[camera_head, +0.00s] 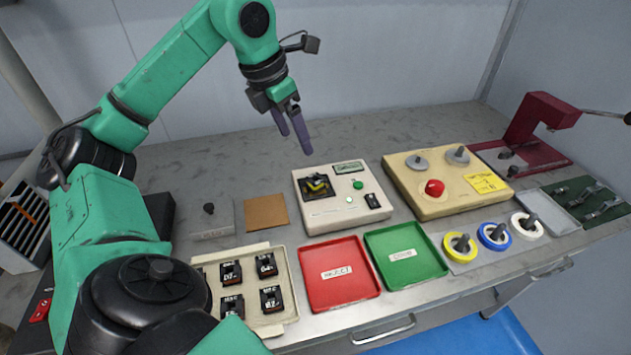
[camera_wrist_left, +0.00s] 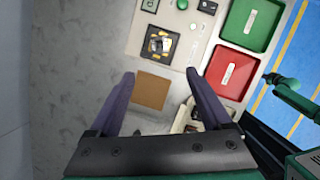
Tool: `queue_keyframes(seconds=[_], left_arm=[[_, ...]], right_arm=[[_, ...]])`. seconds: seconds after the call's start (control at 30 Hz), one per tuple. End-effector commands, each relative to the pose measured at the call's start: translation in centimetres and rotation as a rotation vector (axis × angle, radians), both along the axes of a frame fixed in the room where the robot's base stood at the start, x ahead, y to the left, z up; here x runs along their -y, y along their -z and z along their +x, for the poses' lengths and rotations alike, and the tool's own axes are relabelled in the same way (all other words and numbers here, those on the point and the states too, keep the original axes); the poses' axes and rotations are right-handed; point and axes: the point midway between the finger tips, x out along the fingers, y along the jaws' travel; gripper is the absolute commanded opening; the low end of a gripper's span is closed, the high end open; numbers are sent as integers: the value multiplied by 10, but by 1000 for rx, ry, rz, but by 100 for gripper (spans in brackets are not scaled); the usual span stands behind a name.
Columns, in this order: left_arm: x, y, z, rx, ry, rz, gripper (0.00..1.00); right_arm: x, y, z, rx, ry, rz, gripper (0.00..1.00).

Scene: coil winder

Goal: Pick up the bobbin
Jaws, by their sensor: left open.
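Several small black bobbin-like parts with white labels, one of them here (camera_head: 231,273), sit in a cream tray (camera_head: 292,309) at the front left. I cannot tell which is the task's bobbin. Another dark square part with yellow on it (camera_head: 317,187) is on the cream tester (camera_head: 340,215); it also shows in the left wrist view (camera_wrist_left: 160,44). My left gripper (camera_head: 295,143) is open and empty, high above the back of the bench. In the left wrist view, the open fingers (camera_wrist_left: 159,75) point toward the tester and brown pad, with the cream tray partly hidden by a finger.
A red tray (camera_head: 338,288) and a green tray (camera_head: 428,268) lie in front of the tester. A winder box with a red knob (camera_head: 435,188), yellow, blue and white spools (camera_head: 495,236) and a red press (camera_head: 535,120) stand right. A brown pad (camera_head: 266,213) lies left of the tester.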

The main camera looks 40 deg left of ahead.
Motion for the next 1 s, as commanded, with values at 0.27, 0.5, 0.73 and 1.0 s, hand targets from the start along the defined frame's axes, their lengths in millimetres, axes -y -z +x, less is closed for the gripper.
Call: queue_keyframes(seconds=[0.27, 0.5, 0.73, 1.0], left_arm=[[4, 61, 17, -5, 0, 0, 82], [7, 93, 30, -3, 1, -1, 82], [10, 131, 46, -3, 0, 0, 82], [10, 136, 48, -1, 0, 0, 71]], right_arm=[[1, 17, -2, -4, -1, -2, 0], [1, 16, -2, -3, -1, -2, 0], [1, 9, -1, -3, -1, -2, 0], [1, 9, 0, -1, -2, -1, 0]])
